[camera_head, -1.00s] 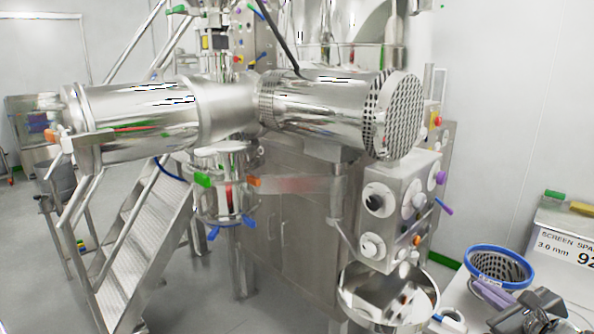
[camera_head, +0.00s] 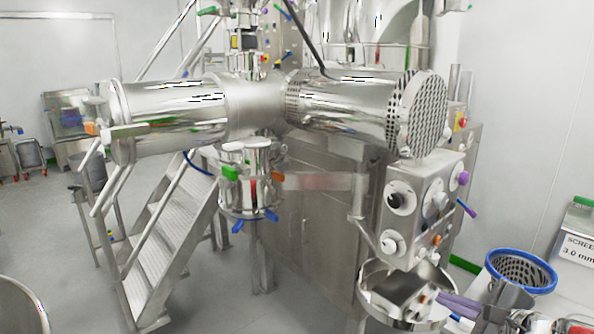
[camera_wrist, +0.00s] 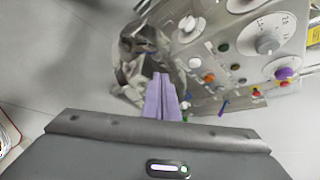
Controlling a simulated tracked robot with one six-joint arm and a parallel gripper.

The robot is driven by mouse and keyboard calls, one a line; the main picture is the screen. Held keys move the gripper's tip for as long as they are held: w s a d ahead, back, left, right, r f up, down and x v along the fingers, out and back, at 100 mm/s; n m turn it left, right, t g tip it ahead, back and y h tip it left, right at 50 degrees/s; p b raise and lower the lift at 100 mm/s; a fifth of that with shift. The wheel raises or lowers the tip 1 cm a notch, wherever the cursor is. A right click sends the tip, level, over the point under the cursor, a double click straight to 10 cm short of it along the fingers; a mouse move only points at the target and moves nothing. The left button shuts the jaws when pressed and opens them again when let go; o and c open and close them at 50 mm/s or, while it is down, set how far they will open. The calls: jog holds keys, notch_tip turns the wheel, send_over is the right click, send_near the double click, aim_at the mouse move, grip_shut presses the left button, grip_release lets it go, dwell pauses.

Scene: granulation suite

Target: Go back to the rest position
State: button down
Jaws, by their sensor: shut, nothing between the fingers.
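My gripper (camera_wrist: 160,80) shows in the wrist view with its two purple fingers together and nothing between them. In the head view the gripper (camera_head: 441,297) is at the lower right, its purple fingers pointing left, overlapping the round steel bowl (camera_head: 365,290) under the control box. I cannot tell whether it touches the bowl. In the wrist view the control box (camera_wrist: 240,65), with knobs and coloured buttons, lies beyond and to the right of the fingers.
A large steel machine with a horizontal drum (camera_head: 345,105) fills the middle. Metal steps (camera_head: 165,245) stand left of it. A blue-rimmed mesh basket (camera_head: 522,268) is at the right, near a labelled box (camera_head: 578,248). Grey floor (camera_head: 60,240) is open at the left.

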jog(key=s+a+f+n+g+y, duration=0.1)
jog(key=s+a+n+g, duration=0.15)
jog(key=a+n, duration=0.35)
jog(key=s+a+f+n+g+y, duration=0.1)
jog(key=s+a+n+g, duration=0.2)
jog(key=a, duration=0.6)
jog(key=s+a+r+n+g+h, duration=0.1)
jog(key=s+a+n+h, duration=0.2)
jog(key=s+n, duration=0.7)
jog(key=n+h, duration=0.1)
jog(key=n, duration=0.4)
jog(key=shift+h, duration=0.4)
